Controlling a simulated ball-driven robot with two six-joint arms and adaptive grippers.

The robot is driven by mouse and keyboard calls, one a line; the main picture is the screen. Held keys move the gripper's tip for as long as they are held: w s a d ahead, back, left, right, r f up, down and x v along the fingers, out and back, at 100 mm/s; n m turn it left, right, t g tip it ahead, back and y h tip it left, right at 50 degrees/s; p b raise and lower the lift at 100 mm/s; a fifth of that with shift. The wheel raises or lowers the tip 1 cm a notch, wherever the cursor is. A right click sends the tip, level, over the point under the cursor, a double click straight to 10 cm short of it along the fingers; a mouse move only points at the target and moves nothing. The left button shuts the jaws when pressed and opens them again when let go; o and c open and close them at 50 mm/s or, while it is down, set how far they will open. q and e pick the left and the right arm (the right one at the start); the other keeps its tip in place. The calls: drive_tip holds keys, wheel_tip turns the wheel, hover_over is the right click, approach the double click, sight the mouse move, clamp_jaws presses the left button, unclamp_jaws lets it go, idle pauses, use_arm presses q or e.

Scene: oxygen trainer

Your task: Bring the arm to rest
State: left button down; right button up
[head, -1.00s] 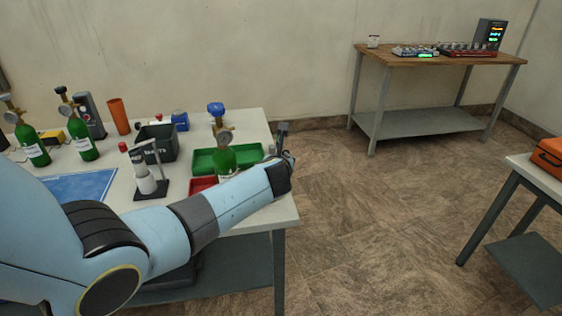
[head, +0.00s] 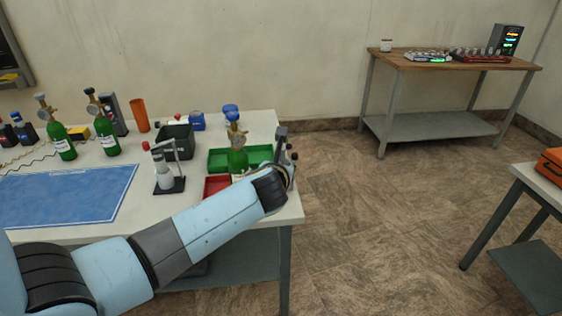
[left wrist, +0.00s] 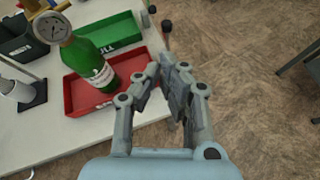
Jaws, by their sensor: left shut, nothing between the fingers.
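My left arm reaches in from the lower left of the head view, and its left gripper (head: 283,143) is at the right end of the white table (head: 98,165). In the left wrist view the left gripper (left wrist: 168,72) is shut and empty, its fingers together over the table's edge and the floor. A green bottle with a gauge (left wrist: 88,60) stands in a red tray (left wrist: 72,97), left of the fingers and apart from them. The same bottle (head: 237,160) shows just behind my wrist in the head view. My right gripper is not in view.
A green tray (head: 218,160), a dark bin (head: 175,141), a small stand with a white cylinder (head: 166,178), a blue mat (head: 70,195) and two more green bottles (head: 62,142) are on the table. Open floor (head: 370,200) lies to the right. A wooden bench (head: 420,62) stands behind.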

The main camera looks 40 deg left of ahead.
use_arm(q)
drive_tip(key=shift+s+d+r, duration=0.15)
drive_tip(key=shift+s+r, duration=0.25)
drive_tip(key=shift+r, duration=0.05)
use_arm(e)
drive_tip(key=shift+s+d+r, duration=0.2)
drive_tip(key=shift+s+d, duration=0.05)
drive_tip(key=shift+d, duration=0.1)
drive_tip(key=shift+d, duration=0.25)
